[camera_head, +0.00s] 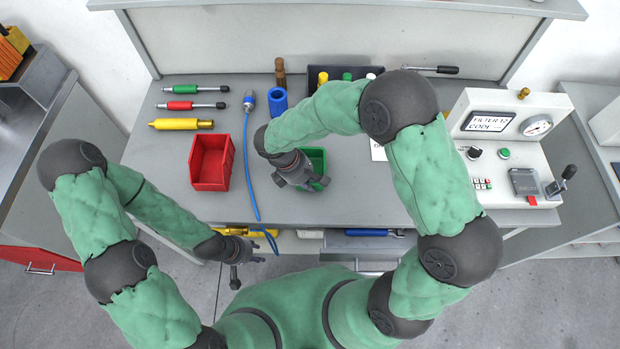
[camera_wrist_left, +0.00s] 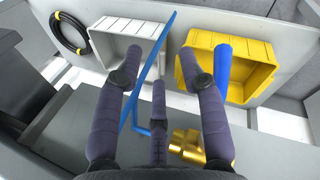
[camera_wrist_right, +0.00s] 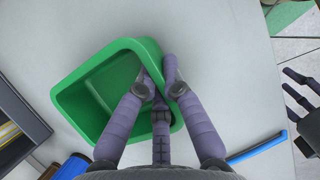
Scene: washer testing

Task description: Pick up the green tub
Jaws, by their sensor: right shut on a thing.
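The green tub (camera_head: 319,160) sits on the workbench, partly hidden behind my right gripper (camera_head: 297,178) in the head view. In the right wrist view the green tub (camera_wrist_right: 92,88) shows its open top. My right gripper (camera_wrist_right: 160,72) is shut on its side wall there, with finger parts on both sides of the wall. I cannot tell whether the tub is lifted. My left gripper (camera_head: 248,262) is in front of the bench's front edge. In the left wrist view its fingers (camera_wrist_left: 160,62) are spread with no object gripped.
A red tub (camera_head: 211,163) stands to the left on the bench, with a blue hose (camera_head: 246,150) between it and my right gripper. A blue cylinder (camera_head: 278,101) and a dark bin (camera_head: 345,73) are behind. The tester panel (camera_head: 505,145) is at right. Yellow (camera_wrist_left: 255,75) and white bins (camera_wrist_left: 130,40) lie below.

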